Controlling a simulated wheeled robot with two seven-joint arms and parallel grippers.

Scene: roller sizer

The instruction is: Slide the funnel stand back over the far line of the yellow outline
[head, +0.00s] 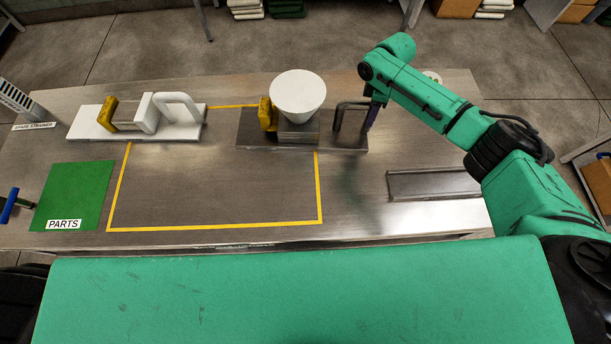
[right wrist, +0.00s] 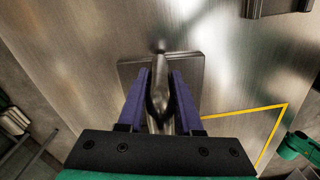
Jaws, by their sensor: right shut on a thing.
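The funnel stand is a dark metal base (head: 258,142) with a white funnel (head: 298,92), a yellow block (head: 267,114) and a bent dark handle (head: 338,117). Its base lies flat, with its far edge close to the far line of the yellow outline (head: 232,106) and its right end past the right line. Funnel and block hide part of the far line. My right gripper (head: 369,118) is at the handle; in the right wrist view its purple fingers (right wrist: 159,100) are shut on the handle bar (right wrist: 160,75). My left gripper is not in view.
A white stand with a handle (head: 182,130) sits to the left, across the outline's far left corner. A green PARTS mat (head: 75,190) lies at left, near a blue-handled thing (head: 10,206). A metal tray (head: 435,184) lies at right. The outline's middle is clear.

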